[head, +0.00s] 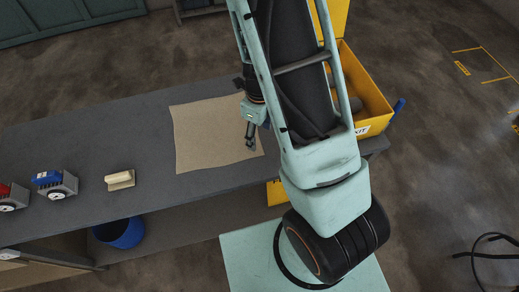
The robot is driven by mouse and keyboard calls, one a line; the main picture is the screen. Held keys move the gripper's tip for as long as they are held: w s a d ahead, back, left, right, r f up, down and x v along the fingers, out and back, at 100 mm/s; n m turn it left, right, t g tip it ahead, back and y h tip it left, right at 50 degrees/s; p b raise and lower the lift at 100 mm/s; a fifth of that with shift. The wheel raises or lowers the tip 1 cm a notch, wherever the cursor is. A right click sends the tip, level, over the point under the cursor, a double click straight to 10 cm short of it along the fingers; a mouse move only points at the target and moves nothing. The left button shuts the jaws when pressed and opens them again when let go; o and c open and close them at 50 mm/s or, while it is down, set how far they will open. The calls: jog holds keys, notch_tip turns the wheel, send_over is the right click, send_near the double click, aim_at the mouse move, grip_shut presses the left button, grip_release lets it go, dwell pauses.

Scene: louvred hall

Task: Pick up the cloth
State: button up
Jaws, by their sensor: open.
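The cloth (203,137) is a beige, roughly square sheet lying flat on the dark grey table (95,150). My gripper (251,145) points down over the right part of the cloth, near its right edge. It is open, with nothing seen between its fingers. I cannot tell whether the fingertips touch the cloth. My arm and the gripper hide part of the cloth's right side.
A beige block (120,180), a blue-topped grey item (55,184) and a red-topped one (12,196) sit on the table's left. A yellow bin (369,90) stands at the right end. A blue bucket (120,233) is below the table.

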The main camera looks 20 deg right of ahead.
aim_at(260, 153)
jog(key=shift+f+b, duration=3.6)
jog(key=shift+f, duration=0.75)
jog(key=shift+f, duration=0.15)
jog(key=shift+f, duration=0.15)
jog(key=c, duration=0.8)
